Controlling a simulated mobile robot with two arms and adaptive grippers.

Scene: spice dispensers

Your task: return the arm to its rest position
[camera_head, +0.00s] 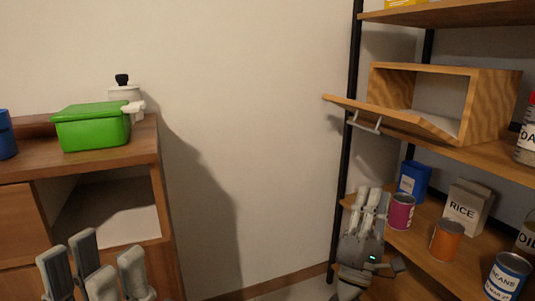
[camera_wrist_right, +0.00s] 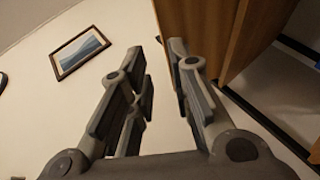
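My left gripper (camera_head: 93,273) is at the lower left in the head view, fingers pointing up, in front of the wooden cabinet. Its fingers stand apart with nothing between them. My right gripper (camera_head: 372,205) is in front of the shelf, fingers up, near the magenta can (camera_head: 401,212); I cannot tell whether they touch. In the right wrist view, the right gripper (camera_wrist_right: 162,85) has its fingers apart and holds nothing.
An open wooden box (camera_head: 488,107) on the shelf (camera_head: 500,157) has its handled door (camera_head: 395,116) folded down, above my right gripper. Cans and a rice box (camera_head: 466,207) stand below. A green box (camera_head: 92,128) sits on the cabinet (camera_head: 146,141). The middle is clear.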

